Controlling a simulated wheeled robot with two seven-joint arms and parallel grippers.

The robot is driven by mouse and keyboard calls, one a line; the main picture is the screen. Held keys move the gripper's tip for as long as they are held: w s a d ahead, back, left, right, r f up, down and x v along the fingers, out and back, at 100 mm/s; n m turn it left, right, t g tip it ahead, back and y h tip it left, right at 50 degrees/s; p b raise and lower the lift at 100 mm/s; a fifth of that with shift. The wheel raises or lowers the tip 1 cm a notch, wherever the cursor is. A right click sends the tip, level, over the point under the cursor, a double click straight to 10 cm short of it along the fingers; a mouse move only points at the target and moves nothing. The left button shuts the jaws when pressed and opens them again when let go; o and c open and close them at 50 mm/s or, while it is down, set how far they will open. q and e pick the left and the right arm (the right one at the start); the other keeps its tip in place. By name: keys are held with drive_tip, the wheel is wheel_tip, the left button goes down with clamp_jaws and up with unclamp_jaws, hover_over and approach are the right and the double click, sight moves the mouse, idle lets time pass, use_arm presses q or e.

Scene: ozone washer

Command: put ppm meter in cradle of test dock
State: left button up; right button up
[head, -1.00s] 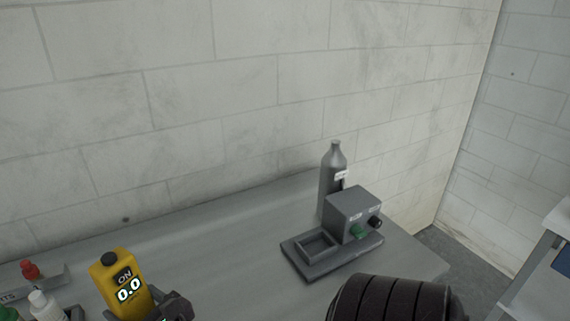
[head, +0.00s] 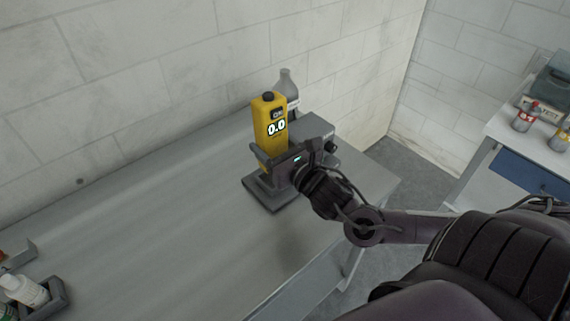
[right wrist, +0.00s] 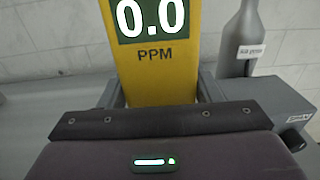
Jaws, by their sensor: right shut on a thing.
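The yellow ppm meter (head: 269,122) stands upright, its display reading 0.0. It also fills the middle of the right wrist view (right wrist: 155,60). My right gripper (head: 272,158) is shut on its lower part. The meter is over the test dock's cradle side; the dock's base (head: 262,196) shows below the gripper. The meter's bottom end is hidden behind the gripper, so I cannot tell if it is seated in the cradle or above it. The dock's grey box (head: 318,130) is just right of the meter, partly covered by my gripper. My left gripper is not in view.
A grey bottle (head: 287,84) stands behind the dock, near the wall. A dark tray (head: 62,298) with a white bottle (head: 24,290) is at the near left. The bench top (head: 170,225) between is clear. Another table with bottles (head: 525,115) is at the right.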

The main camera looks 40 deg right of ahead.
sight(277, 125)
drive_tip(key=r, duration=0.1)
drive_tip(key=d+r, duration=0.1)
drive_tip(key=w+d+r, duration=0.1)
drive_tip(key=r, duration=0.1)
drive_tip(key=shift+p, duration=0.4)
wheel_tip(277, 125, up, 4)
drive_tip(key=w+r+p, duration=0.1)
drive_tip(key=w, duration=0.1)
drive_tip(key=shift+y, duration=0.4)
drive_tip(key=f, duration=1.9)
drive_tip(key=shift+w+d+f, duration=0.1)
drive_tip(key=shift+w+d, duration=0.15)
drive_tip(key=shift+d, duration=0.15)
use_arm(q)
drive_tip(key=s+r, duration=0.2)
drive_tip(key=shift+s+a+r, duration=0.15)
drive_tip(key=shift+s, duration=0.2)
use_arm(e)
drive_tip(key=shift+f, duration=0.45)
drive_tip(key=shift+f, duration=0.1)
drive_tip(key=o, duration=1.1)
